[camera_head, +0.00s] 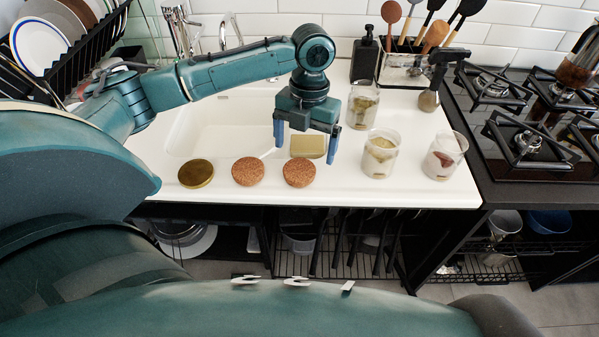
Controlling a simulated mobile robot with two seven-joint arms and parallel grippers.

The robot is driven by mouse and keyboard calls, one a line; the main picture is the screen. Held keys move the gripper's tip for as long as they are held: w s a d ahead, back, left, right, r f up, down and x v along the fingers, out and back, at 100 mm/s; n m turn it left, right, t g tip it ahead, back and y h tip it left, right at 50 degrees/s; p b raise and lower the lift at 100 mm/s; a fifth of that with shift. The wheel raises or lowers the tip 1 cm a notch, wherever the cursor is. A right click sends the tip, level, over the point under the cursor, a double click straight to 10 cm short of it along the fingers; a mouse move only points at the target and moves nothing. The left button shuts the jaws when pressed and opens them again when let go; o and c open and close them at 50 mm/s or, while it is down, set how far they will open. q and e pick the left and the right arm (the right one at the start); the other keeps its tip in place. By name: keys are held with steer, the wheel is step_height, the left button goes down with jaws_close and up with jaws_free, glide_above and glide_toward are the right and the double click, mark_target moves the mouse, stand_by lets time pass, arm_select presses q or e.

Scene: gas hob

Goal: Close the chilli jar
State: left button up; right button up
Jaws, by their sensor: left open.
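Three open glass jars stand on the white counter. The right jar (444,157) holds something reddish-brown, the front middle jar (380,155) something yellowish-brown, and the back jar (362,107) something greenish; I cannot tell for certain which is chilli. Three round lids lie in a row at the counter's front: a brass-coloured lid (196,173), a cork lid (247,171) and another cork lid (299,172). My left gripper (305,142) is open and empty, pointing down behind the right cork lid, with its fingers apart. My right gripper is not in view.
A yellowish block (307,146) shows between my left fingers. The sink (213,125) is behind, with a dish rack (75,45) at left. A black dispenser (365,58) and a utensil holder (404,68) stand behind the jars. The gas hob (527,142) is at right.

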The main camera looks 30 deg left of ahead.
mark_target(300, 169)
arm_select(q)
steer(key=shift+f, duration=0.35)
steer(key=f, duration=0.3)
steer(key=s+f, duration=0.1)
steer(key=f, duration=0.1)
steer(key=shift+a+f, duration=0.1)
steer(key=shift+a, duration=0.15)
steer(key=shift+c, duration=0.4)
steer(key=c, duration=1)
step_height(300, 169, up, 10)
steer(key=shift+r+p, duration=0.1)
steer(key=shift+p, duration=0.2)
